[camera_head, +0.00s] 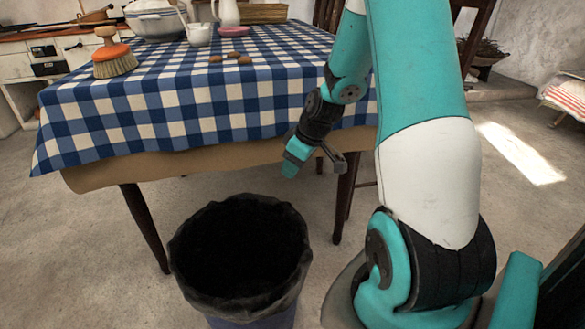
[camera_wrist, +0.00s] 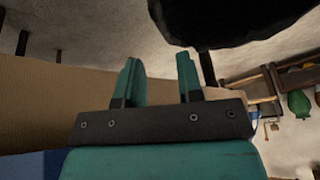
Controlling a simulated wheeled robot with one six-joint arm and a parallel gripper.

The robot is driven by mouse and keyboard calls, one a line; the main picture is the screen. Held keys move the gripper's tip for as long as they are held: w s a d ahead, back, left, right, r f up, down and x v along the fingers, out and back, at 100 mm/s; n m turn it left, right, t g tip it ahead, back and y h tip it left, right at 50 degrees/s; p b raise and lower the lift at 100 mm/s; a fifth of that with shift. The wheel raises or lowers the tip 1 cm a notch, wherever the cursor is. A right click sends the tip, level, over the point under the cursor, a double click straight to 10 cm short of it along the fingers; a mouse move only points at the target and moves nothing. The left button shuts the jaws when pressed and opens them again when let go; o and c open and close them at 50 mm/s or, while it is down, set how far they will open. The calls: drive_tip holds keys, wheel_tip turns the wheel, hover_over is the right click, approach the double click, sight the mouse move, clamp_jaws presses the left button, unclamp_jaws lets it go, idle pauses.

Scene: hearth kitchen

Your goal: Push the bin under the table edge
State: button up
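The bin (camera_head: 262,318) stands upright on the floor in front of the table, with a black liner folded over its rim and a bluish body. The table (camera_head: 215,157) has a brown edge below a blue-and-white checked cloth. In the head view the bin's rim shows just in front of that edge, between two dark legs. My gripper (camera_head: 311,163) hangs beside the table's front edge, above and right of the bin. In the wrist view my gripper (camera_wrist: 160,76) has its two teal fingers apart with nothing between them. The bin's dark liner (camera_wrist: 230,18) shows beyond the fingers, apart from them.
A white tureen (camera_head: 155,20), a cup (camera_head: 199,34) and a pink dish (camera_head: 235,31) are farther back on the cloth. The floor left of the bin (camera_head: 80,260) is clear.

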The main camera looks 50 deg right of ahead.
sight(271, 215)
drive_tip(key=shift+a, duration=0.1)
drive_tip(key=b+x, duration=0.8)
drive_tip(key=x, duration=0.9)
drive_tip(key=shift+f, duration=0.2)
drive_tip(key=shift+c, duration=0.5)
clamp_jaws()
idle(0.5)
